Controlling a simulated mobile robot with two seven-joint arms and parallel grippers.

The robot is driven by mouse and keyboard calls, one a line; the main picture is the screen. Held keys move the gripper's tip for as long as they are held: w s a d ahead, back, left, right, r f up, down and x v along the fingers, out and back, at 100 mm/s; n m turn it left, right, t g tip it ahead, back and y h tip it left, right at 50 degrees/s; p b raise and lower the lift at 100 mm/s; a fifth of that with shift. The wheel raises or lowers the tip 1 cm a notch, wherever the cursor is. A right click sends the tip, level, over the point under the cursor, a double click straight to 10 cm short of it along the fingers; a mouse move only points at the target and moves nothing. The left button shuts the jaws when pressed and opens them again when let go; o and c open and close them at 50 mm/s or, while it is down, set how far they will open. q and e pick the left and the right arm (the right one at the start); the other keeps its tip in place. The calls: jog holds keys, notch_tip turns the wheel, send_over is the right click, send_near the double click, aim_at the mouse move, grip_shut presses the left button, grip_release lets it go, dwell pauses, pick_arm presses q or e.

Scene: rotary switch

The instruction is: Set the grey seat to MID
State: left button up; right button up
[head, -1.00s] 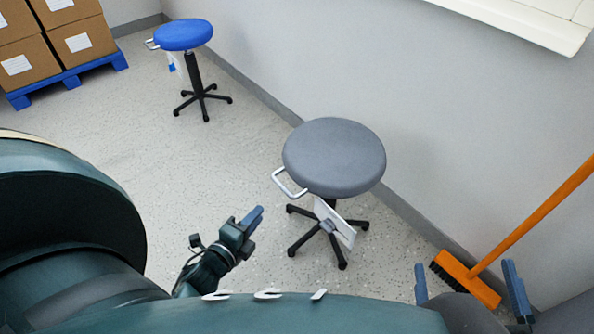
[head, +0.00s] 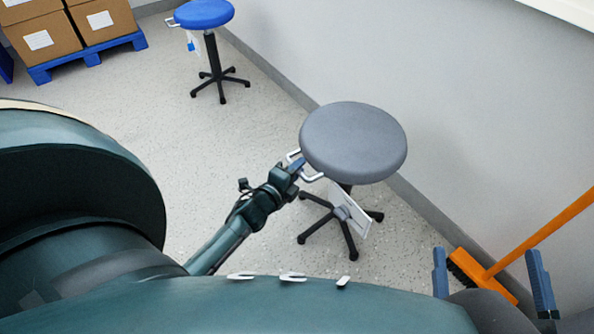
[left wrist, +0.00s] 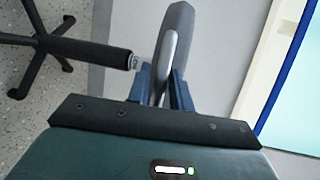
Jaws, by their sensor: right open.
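The grey seat (head: 354,142) is a round stool on a black five-arm base, right of centre in the head view. Its pale loop handle (head: 312,177) sticks out from the seat's left side. My left gripper (head: 296,167) is at this handle. In the left wrist view the handle (left wrist: 168,62) runs between the two fingers of my left gripper (left wrist: 162,88), which stand apart on either side of it. The seat's edge (left wrist: 178,22) shows beyond. My right gripper (head: 490,272) is open and empty at the lower right. A white tag (head: 350,212) hangs under the seat; its writing is unreadable.
A blue stool (head: 203,13) stands at the back. Cardboard boxes (head: 103,17) sit on a blue pallet (head: 92,57) at upper left. An orange broom (head: 535,235) leans by the wall (head: 470,110) near my right gripper. The floor left of the grey stool is clear.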

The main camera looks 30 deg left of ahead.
pick_arm(q)
jog(key=shift+w, duration=0.1)
jog(key=c, duration=0.5)
grip_shut()
